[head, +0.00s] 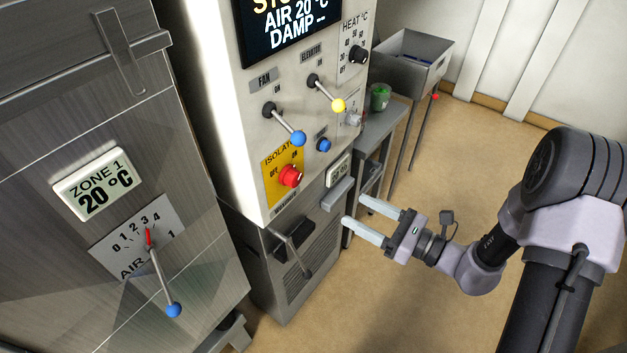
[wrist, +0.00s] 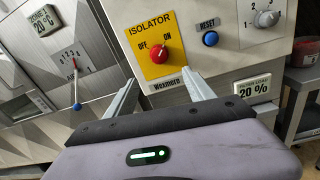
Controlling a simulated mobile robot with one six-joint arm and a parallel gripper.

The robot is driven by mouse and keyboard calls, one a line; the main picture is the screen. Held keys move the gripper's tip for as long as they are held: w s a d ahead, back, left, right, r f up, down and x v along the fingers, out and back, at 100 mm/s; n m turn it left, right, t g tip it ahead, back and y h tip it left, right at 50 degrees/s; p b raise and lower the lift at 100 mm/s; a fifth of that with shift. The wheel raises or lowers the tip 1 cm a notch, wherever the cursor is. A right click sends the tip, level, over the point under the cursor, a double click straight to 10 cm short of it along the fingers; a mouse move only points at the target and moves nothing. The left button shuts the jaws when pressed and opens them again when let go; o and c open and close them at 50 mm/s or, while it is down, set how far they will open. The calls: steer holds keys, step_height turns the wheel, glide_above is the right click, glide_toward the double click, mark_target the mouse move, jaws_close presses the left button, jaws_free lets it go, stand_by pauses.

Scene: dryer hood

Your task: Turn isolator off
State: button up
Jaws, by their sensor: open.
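The isolator is a red rotary knob (head: 290,176) on a yellow plate (head: 270,188) on the light control cabinet. In the wrist view the red knob (wrist: 160,54) sits on the yellow plate (wrist: 141,34), with OFF at upper left and ON at upper right. Its small mark seems to lean towards ON, but it is too small to be sure. My gripper (head: 355,211) is open and empty, to the right of the knob and apart from it in the head view. In the wrist view its two fingers (wrist: 160,82) point towards the panel, just below the knob.
A blue RESET button (wrist: 210,39) and a grey selector (wrist: 266,18) are right of the isolator. Blue-tipped (head: 298,138) and yellow-tipped (head: 338,105) levers stick out above it. A grey handle (head: 338,194) juts out lower right. Open floor (head: 440,190) lies to the right.

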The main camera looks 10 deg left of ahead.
mark_target(298, 181)
steer(key=b+x, duration=0.2)
steer(key=x, duration=1.4)
steer(key=shift+s+a, duration=0.1)
steer(key=shift+s, duration=0.1)
jaws_close()
